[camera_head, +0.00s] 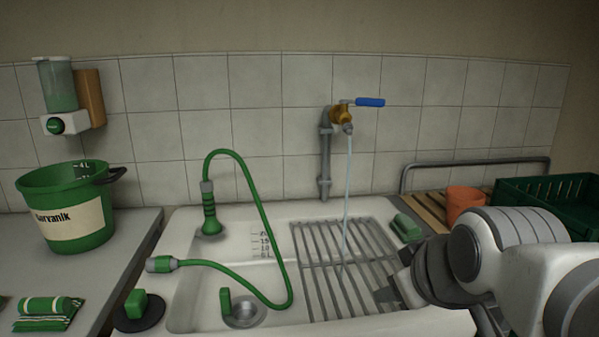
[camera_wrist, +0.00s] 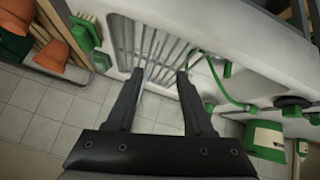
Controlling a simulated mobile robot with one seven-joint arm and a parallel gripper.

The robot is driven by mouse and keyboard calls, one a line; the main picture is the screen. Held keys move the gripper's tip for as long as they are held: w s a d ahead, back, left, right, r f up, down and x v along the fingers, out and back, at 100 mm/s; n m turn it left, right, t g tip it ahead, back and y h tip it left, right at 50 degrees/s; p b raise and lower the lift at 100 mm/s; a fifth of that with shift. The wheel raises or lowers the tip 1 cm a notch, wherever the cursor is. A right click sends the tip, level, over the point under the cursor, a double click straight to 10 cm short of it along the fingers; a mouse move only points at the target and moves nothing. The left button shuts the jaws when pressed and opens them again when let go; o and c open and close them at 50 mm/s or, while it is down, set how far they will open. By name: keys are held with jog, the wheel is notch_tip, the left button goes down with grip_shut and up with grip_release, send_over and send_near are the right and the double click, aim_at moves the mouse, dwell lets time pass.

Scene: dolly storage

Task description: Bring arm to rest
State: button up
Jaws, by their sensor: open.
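My gripper (camera_wrist: 160,80) is open and empty in the wrist view, its two dark fingers spread above the metal rack of the sink. In the head view my arm comes in from the lower right, and my gripper (camera_head: 392,290) is partly hidden behind my own wrist at the right side of the rack (camera_head: 325,262). A brass tap (camera_head: 343,115) with a blue lever is on the wall above the sink (camera_head: 205,285). A thin stream of water (camera_head: 348,185) runs from it down to the rack.
A green hose (camera_head: 262,215) lies in the sink's left part. A green bucket (camera_head: 75,225) stands on the left counter. A green sponge or brush (camera_head: 405,228), terracotta pots (camera_head: 464,203) and a dark green crate (camera_head: 560,190) sit at the right. A soap dispenser (camera_head: 58,90) hangs at upper left.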

jog(key=s+f+m+g, duration=0.3)
jog(key=s+f+m, duration=0.15)
jog(key=s, duration=0.35)
notch_tip(320, 180, up, 21)
jog(key=p, duration=2.2)
